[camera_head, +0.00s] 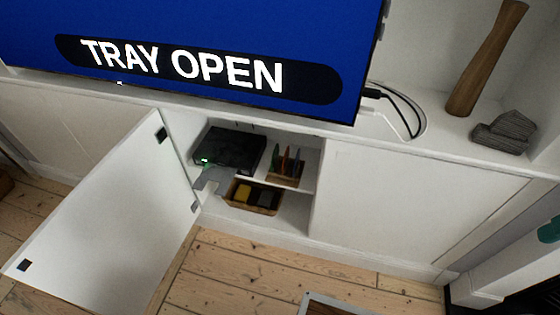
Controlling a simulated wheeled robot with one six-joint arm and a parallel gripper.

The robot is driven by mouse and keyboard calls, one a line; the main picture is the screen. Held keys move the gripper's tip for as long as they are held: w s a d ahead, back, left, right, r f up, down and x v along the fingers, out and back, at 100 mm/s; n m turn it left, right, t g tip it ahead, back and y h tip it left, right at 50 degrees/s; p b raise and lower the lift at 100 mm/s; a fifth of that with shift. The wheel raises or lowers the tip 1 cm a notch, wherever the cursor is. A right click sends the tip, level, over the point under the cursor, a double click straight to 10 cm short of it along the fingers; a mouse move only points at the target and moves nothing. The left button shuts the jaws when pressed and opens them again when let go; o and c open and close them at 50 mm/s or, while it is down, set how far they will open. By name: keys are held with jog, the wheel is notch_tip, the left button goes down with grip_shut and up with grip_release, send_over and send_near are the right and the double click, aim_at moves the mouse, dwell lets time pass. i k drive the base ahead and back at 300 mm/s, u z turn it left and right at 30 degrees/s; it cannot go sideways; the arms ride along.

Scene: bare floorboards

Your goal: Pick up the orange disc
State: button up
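Inside the open cabinet, on the right of its shelf, a small wooden rack (287,181) holds several thin upright coloured items. One looks reddish-orange, but they are too small to tell whether one is the orange disc. A black player box (232,148) with a green light stands to their left. A grey flat piece (210,181), seemingly its open tray, sticks out at its front left; I see no disc on it. The screen (190,60) above reads "TRAY OPEN". My gripper is not in view.
A white cabinet door (115,220) stands open on the left, reaching out over the floorboards. A box (254,197) with yellow and dark items sits below the shelf. The right door (400,205) is shut. A dark framed edge (335,305) shows at the bottom.

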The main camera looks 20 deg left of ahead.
aim_at(287, 152)
jog(key=u, duration=2.7)
jog(key=i, duration=1.4)
jog(key=z, duration=2.55)
